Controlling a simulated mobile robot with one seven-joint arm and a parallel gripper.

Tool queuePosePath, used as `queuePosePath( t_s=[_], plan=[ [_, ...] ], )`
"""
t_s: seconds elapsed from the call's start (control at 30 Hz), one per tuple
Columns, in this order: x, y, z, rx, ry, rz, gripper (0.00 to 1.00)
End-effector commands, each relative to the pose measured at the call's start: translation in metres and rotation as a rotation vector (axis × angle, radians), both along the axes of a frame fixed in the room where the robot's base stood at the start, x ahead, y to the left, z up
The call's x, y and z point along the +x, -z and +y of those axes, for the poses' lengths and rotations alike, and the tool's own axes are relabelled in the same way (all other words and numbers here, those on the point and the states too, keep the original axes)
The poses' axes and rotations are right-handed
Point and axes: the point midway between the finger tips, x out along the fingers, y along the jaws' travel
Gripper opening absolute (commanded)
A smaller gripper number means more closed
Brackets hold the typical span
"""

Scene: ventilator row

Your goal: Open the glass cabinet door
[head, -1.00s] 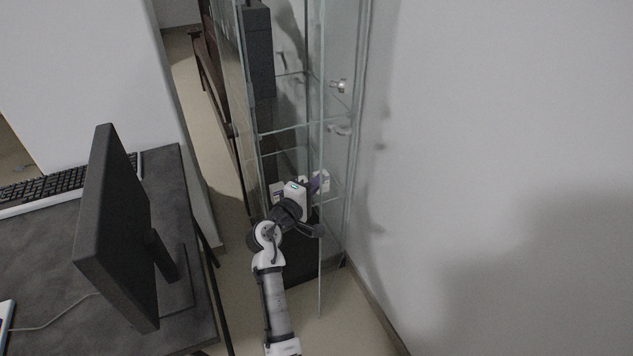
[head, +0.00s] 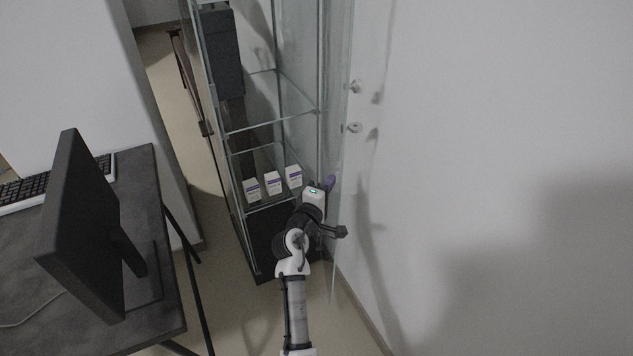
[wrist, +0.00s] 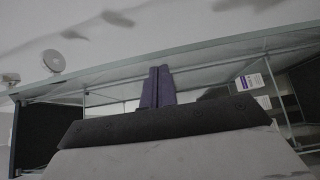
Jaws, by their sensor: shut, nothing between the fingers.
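The glass cabinet (head: 222,125) stands in the middle of the head view, and its front looks open on the right side. The glass door (head: 342,200) is swung out to the right, close to the wall. My gripper (head: 329,184) is shut and empty, at the inner side of the door. Its purple fingers (wrist: 157,87) point toward the door's glass in the wrist view; I cannot tell whether they touch it.
Several white and purple boxes (head: 273,183) stand on a lower cabinet shelf. A desk (head: 150,215) with a black monitor (head: 85,225) is on the left. The white wall (head: 480,150) is close on the right. Bare floor lies between desk and cabinet.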

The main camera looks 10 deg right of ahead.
Motion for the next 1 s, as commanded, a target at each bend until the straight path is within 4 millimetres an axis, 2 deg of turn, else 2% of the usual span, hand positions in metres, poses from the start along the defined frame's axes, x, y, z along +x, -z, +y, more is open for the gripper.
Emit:
queuePosePath(
  t_s=[0.1, 0.3, 1.0],
  plan=[
    [-0.002, -0.001, -0.015, 0.000, 0.002, 0.002, 0.00],
    [-0.002, 0.000, -0.026, 0.001, 0.001, 0.001, 0.00],
    [0.000, 0.001, -0.026, 0.000, 0.000, 0.000, 0.00]
  ],
)
